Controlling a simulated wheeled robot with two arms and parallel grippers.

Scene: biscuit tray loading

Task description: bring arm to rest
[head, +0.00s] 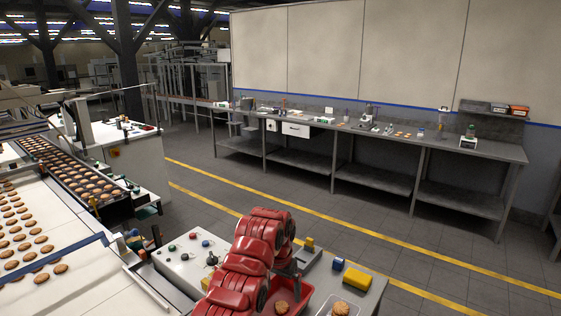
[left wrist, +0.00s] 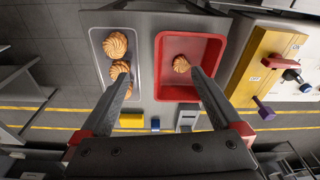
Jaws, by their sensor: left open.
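My left arm is red and reaches over the small work surface at the bottom middle of the head view. My left gripper (left wrist: 159,75) is open, and nothing shows between its fingers. In the left wrist view its fingers reach over a red tray (left wrist: 158,72) and a grey tray (left wrist: 97,68) beside it. One biscuit (left wrist: 181,63) lies in the red tray, near the right fingertip. Biscuits (left wrist: 115,43) lie in the grey tray, one partly hidden by the left finger. My right gripper is in neither view.
A yellow block (head: 356,278) and a blue block (head: 338,264) lie close beyond the trays. A white control panel (head: 187,262) stands left of my arm. A conveyor (head: 70,240) with biscuits runs at left. A long bench (head: 375,140) stands along the wall, with clear floor before it.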

